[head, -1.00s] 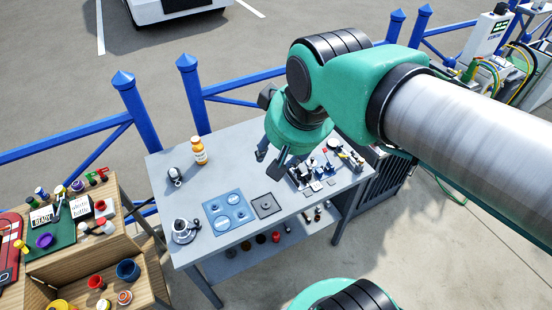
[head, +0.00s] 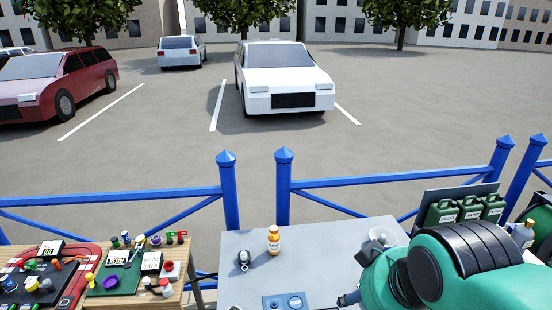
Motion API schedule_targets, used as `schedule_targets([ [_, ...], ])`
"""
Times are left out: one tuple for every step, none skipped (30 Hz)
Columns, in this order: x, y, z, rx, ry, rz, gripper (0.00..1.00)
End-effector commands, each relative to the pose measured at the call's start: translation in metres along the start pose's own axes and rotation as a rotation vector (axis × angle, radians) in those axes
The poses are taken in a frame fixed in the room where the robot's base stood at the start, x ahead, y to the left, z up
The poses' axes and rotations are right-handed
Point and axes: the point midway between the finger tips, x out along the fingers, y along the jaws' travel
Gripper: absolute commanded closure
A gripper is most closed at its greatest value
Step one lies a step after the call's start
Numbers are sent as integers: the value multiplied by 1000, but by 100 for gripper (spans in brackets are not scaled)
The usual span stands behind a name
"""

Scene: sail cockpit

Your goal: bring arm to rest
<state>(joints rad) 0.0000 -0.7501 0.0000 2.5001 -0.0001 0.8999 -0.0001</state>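My arm (head: 455,265) shows at the lower right in green and black, in front of the right part of the grey table (head: 240,285). The tip of my gripper (head: 348,299) shows only in small part at the bottom edge, left of the arm. Its fingers are mostly cut off or hidden, so I cannot tell whether it is open or shut. I see nothing held in it.
An orange bottle (head: 273,241) and a small dark-and-white item (head: 243,259) stand on the table. A blue panel (head: 288,301) lies at its front. A wooden bench (head: 168,297) with cups is at left. A blue fence (head: 400,180) runs behind. Green canisters (head: 468,209) stand at right.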

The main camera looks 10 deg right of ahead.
Motion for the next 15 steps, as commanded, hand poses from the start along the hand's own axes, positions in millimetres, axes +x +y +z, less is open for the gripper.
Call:
schedule_targets([
  [12, 0, 6, 0, 0, 0, 55],
  [16, 0, 8, 0, 0, 0, 55],
  [21, 0, 11, 0, 0, 0, 55],
  [25, 0, 13, 0, -1, 0, 55],
  [29, 0, 16, 0, -1, 0, 55],
  [33, 0, 18, 0, -1, 0, 55],
  [36, 0, 20, 0, 0, 0, 55],
  [39, 0, 21, 0, 0, 0, 55],
  [43, 0, 23, 0, 0, 0, 55],
  [45, 0, 24, 0, 0, 0, 55],
  [46, 0, 25, 0, 0, 0, 55],
  [48, 0, 26, 0, 0, 0, 55],
  [49, 0, 26, 0, 0, 0, 55],
  [49, 0, 26, 0, 0, 0, 55],
  [50, 0, 26, 0, 0, 0, 55],
])
